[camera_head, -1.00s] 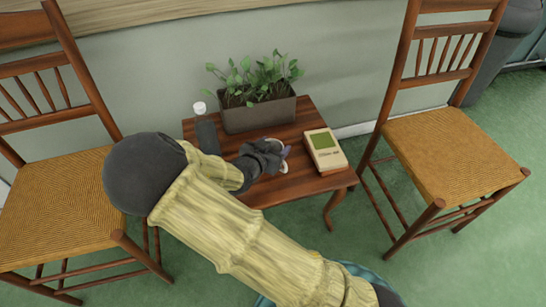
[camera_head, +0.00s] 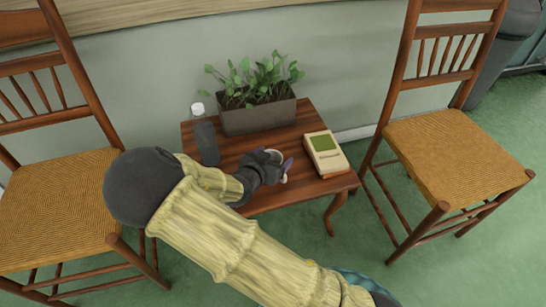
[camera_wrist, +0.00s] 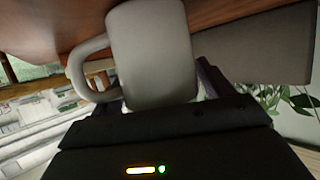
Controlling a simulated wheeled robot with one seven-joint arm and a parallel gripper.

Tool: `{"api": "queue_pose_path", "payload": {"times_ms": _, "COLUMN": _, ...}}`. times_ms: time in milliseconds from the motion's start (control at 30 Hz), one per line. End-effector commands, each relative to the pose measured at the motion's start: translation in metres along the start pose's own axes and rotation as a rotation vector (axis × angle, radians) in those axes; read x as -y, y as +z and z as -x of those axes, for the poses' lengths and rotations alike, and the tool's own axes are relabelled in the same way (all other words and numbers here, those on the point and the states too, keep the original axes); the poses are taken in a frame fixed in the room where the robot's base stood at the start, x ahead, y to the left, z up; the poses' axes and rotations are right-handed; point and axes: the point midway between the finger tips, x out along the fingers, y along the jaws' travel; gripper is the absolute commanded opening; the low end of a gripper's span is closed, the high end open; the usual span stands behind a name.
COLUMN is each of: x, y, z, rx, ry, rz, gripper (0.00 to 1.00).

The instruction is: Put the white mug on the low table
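The white mug (camera_wrist: 150,55) fills the upper middle of the wrist view, its handle (camera_wrist: 85,70) to the left. In the head view the mug (camera_head: 275,155) shows only in part over the low table (camera_head: 307,180), with my gripper hiding much of it. My gripper (camera_head: 277,162) reaches in from the left, its fingers spread on either side of the mug. In the wrist view the gripper (camera_wrist: 160,88) has a finger at each side of the mug, with a narrow gap at the right, so it looks open. The mug's contact with the tabletop is hidden.
Chairs flank the table, left (camera_head: 55,205) and right (camera_head: 455,150).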

Motion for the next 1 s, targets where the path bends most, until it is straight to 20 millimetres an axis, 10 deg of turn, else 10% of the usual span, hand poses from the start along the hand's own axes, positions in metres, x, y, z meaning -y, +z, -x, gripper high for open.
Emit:
{"api": "queue_pose_path", "payload": {"times_ms": 467, "x": 0.0, "y": -0.004, "z": 0.011, "rx": 0.001, "ry": -0.001, "rz": 0.0, "gripper": 0.82}}
{"api": "queue_pose_path", "payload": {"times_ms": 1000, "x": 0.0, "y": -0.006, "z": 0.109, "rx": 0.0, "ry": -0.002, "rz": 0.001, "gripper": 0.82}}
